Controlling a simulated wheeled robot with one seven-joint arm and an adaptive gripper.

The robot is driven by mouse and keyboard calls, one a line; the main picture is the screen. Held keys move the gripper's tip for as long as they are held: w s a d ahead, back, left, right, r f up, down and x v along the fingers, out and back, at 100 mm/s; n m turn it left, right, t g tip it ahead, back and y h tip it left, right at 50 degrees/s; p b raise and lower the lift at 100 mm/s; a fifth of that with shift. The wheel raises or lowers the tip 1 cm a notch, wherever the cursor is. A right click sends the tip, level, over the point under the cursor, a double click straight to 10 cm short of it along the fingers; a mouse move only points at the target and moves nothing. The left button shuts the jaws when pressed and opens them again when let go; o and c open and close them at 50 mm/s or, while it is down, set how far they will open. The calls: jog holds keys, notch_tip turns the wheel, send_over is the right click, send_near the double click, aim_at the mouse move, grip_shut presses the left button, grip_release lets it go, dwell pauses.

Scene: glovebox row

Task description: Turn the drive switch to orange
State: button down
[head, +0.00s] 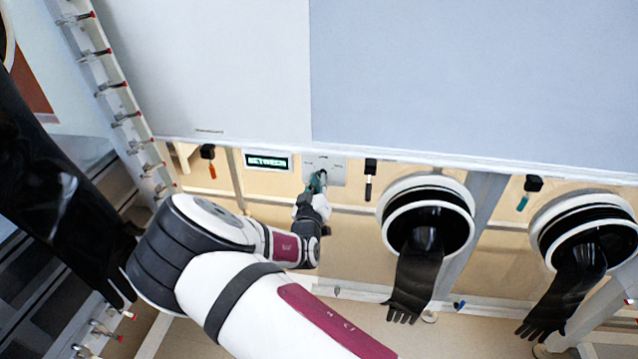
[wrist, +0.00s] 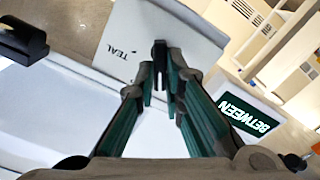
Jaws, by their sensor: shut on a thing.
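The drive switch plate (head: 338,170) is a pale panel below the edge of the white cabinet, with small labels too fine to read in the head view. In the wrist view, the plate (wrist: 195,35) carries the label TEAL, upside down. The switch's dark lever (wrist: 160,55) stands at the plate's lower edge. My gripper (head: 319,181) is at the plate, and its green fingers (wrist: 160,90) are shut on the lever. The fingers partly hide it. A display (head: 267,162) left of the plate reads BETWEEN; it also shows in the wrist view (wrist: 248,112).
Black levers hang along the edge: one with an orange tip (head: 211,167), one with a white tip (head: 369,180) and one with a teal tip (head: 524,201). Round glove ports (head: 388,218) with black gloves (head: 412,280) are at right. A large black glove (head: 50,170) hangs at left.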

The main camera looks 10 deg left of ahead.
jog(key=c, duration=1.7)
grip_release()
jog(key=s, duration=1.2)
jog(key=shift+a, duration=0.25)
